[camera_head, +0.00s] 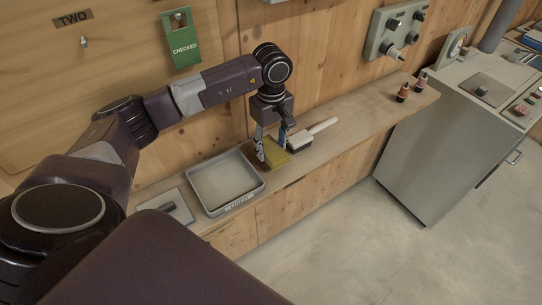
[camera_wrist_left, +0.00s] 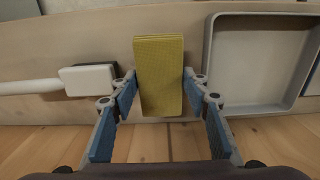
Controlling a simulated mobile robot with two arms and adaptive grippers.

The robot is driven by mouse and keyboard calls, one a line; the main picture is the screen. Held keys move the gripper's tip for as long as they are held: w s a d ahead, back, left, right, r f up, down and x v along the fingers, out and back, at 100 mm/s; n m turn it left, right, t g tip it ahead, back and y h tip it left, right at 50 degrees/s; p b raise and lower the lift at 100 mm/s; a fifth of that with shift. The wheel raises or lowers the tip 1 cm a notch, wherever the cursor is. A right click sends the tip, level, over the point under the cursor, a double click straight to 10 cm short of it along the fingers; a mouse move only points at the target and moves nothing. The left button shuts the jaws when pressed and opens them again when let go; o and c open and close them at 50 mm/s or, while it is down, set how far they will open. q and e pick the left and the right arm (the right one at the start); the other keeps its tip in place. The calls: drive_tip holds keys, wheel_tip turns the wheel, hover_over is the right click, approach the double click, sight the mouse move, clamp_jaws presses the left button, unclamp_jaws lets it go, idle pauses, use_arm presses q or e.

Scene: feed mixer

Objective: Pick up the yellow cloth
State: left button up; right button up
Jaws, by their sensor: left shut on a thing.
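The yellow cloth (camera_head: 274,153) is a flat, folded rectangle at the shelf, between the grey tray and the white brush. In the left wrist view the cloth (camera_wrist_left: 159,75) stands in the middle, between the two blue-padded fingers. My left gripper (camera_head: 270,148) reaches down from above and is shut on the cloth, with a finger on each side of it. In the left wrist view the gripper (camera_wrist_left: 160,84) holds the cloth near its lower part. Whether the cloth still touches the shelf is hard to tell. My right gripper is not in view.
A grey tray (camera_head: 259,184) stands left of the cloth on the wooden shelf (camera_head: 340,128). A white-handled brush (camera_head: 312,134) lies just right of it. Two small dark bottles (camera_head: 403,92) stand at the shelf's right end. A green "CHECKED" tag (camera_head: 183,48) hangs on the wall.

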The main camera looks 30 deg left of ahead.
sight(272, 148)
use_arm(q)
wheel_tip(272, 148, up, 3)
drive_tip(key=shift+r+b, duration=0.1)
drive_tip(key=shift+b, duration=0.6)
drive_tip(key=s+d+b, duration=0.3)
drive_tip(key=d, duration=0.6)
drive_tip(key=s+d+b, duration=0.3)
drive_tip(key=s+d, duration=0.1)
drive_tip(key=d, duration=0.5)
drive_tip(key=shift+s+r, duration=0.2)
drive_tip(key=shift+s, duration=0.1)
drive_tip(key=shift+d, duration=0.1)
